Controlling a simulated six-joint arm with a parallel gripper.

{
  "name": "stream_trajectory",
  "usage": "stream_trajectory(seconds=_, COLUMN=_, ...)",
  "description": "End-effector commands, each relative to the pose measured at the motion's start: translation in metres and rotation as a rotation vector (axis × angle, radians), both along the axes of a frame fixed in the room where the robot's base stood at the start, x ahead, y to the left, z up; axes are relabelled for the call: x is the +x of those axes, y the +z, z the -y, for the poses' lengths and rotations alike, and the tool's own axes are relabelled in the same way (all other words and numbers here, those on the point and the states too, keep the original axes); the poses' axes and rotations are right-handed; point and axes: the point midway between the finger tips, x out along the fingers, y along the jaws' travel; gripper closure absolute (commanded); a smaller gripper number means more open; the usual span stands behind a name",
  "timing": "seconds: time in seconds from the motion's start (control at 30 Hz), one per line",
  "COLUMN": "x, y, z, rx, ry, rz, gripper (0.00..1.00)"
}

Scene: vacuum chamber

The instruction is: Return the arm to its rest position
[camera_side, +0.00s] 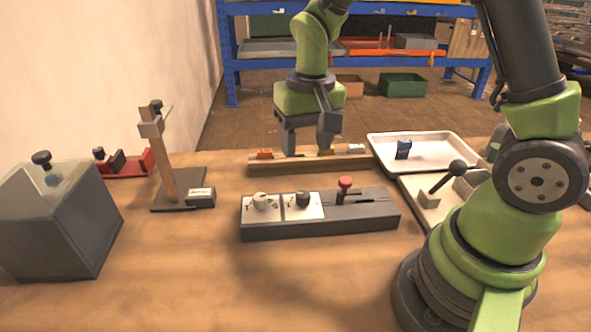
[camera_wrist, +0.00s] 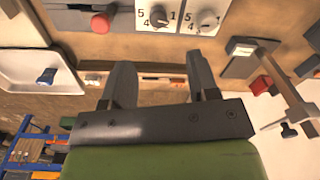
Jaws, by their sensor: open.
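My gripper (camera_side: 308,141) hangs pointing down over the wooden rack (camera_side: 290,167) behind the control panel. In the wrist view my gripper (camera_wrist: 160,76) has its two fingers spread wide apart with nothing held between them. The grey control panel (camera_side: 320,225) has a white knob (camera_side: 260,201), a dark knob (camera_side: 303,199) and a lever with a red top (camera_side: 345,183). The red knob (camera_wrist: 100,23) and the dial plates show at the top of the wrist view. Whether the fingertips touch the rack cannot be told.
A white tray (camera_side: 430,161) with a dark blue piece (camera_side: 403,149) lies to the right. A wooden post stand (camera_side: 170,172), a red holder (camera_side: 128,168) and a grey box (camera_side: 62,222) stand left. A blue shelf (camera_side: 232,75) stands behind. The front table is clear.

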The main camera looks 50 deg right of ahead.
Motion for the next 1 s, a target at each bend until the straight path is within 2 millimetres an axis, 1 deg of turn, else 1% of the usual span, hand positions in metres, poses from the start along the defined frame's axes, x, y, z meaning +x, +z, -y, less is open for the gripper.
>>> stream_trajectory(seconds=0.03, x=-0.004, y=0.016, z=-0.002, rx=0.007, ry=0.004, rz=0.038, gripper=0.46)
stream_trajectory(seconds=0.17, x=-0.024, y=0.060, z=-0.006, rx=0.029, ry=0.023, rz=0.150, gripper=0.46)
stream_trajectory(seconds=0.2, x=-0.033, y=0.073, z=-0.008, rx=0.037, ry=0.031, rz=0.186, gripper=0.46)
stream_trajectory(seconds=0.3, x=-0.056, y=0.099, z=-0.013, rx=0.056, ry=0.050, rz=0.276, gripper=0.46)
stream_trajectory(seconds=0.4, x=-0.081, y=0.120, z=-0.017, rx=0.074, ry=0.073, rz=0.366, gripper=0.46)
stream_trajectory(seconds=0.5, x=-0.105, y=0.133, z=-0.021, rx=0.092, ry=0.095, rz=0.449, gripper=0.46)
stream_trajectory(seconds=0.6, x=-0.124, y=0.140, z=-0.025, rx=0.103, ry=0.116, rz=0.517, gripper=0.46)
stream_trajectory(seconds=0.7, x=-0.136, y=0.142, z=-0.027, rx=0.112, ry=0.131, rz=0.562, gripper=0.46)
stream_trajectory(seconds=0.83, x=-0.144, y=0.143, z=-0.028, rx=0.116, ry=0.141, rz=0.590, gripper=0.46)
stream_trajectory(seconds=1.0, x=-0.145, y=0.143, z=-0.029, rx=0.117, ry=0.143, rz=0.591, gripper=0.46)
